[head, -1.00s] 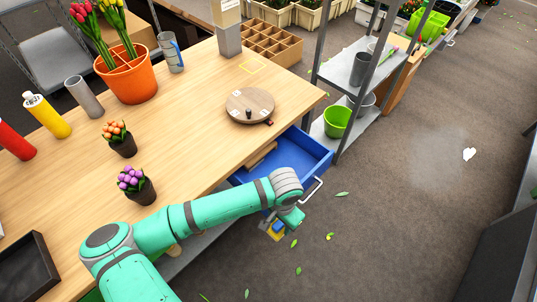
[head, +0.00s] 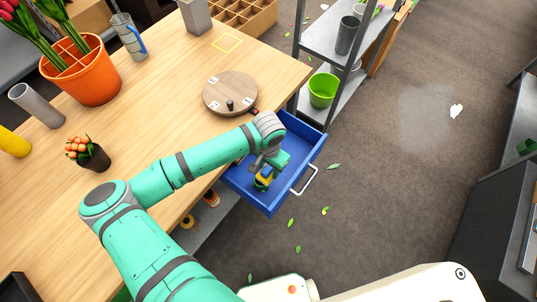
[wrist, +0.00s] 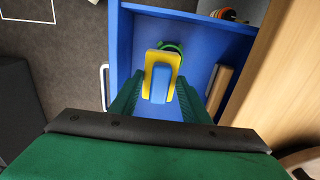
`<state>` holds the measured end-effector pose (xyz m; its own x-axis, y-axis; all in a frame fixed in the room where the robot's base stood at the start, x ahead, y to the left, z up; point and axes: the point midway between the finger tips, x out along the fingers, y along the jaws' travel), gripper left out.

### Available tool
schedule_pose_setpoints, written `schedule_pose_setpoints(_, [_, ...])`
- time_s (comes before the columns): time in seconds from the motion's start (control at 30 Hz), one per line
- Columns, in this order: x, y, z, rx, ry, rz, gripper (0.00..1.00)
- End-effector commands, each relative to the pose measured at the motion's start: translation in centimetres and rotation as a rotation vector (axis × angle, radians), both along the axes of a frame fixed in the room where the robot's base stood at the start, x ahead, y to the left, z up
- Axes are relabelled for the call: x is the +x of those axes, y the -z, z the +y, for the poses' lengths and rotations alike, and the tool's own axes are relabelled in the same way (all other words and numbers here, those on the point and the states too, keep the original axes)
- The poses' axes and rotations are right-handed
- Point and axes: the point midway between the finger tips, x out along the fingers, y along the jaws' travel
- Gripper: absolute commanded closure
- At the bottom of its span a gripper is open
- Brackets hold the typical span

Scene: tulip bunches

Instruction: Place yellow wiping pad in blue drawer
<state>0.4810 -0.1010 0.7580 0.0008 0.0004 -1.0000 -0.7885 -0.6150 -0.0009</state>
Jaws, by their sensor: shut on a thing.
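The yellow wiping pad (head: 263,181) has a blue grip block on it, which shows clearly in the wrist view (wrist: 150,62). My gripper (head: 268,172) is shut on the pad, with one dark green finger on each side in the wrist view (wrist: 160,84). The blue drawer (head: 307,140) is pulled out from the table. The pad is over the drawer's interior, within its walls as seen from above. I cannot tell whether it touches the drawer floor. My arm and gripper hide part of the drawer in the head view.
Inside the drawer lie a wooden block (wrist: 219,88) and a green ring-like thing (wrist: 173,46) beyond the pad. The drawer's white handle (head: 306,181) faces the open floor. A round wooden turntable (head: 231,92) sits on the tabletop above. A grey shelf (head: 326,103) stands behind the drawer.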

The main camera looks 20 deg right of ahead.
Motion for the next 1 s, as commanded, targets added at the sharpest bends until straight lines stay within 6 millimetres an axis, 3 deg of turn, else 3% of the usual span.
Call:
schedule_pose_setpoints(0.2, [4.3, 2.1, -1.8, 0.003, 0.0, 0.0, 0.76])
schedule_pose_setpoints(0.43, [7.1, 5.8, -3.0, 0.001, -0.001, 0.0, 0.76])
schedule_pose_setpoints(0.77, [8.6, 7.9, -3.7, 0.0, 0.0, 0.001, 0.76])
schedule_pose_setpoints(1.0, [8.7, 10.8, -3.7, 0.001, 0.0, 0.001, 0.76])
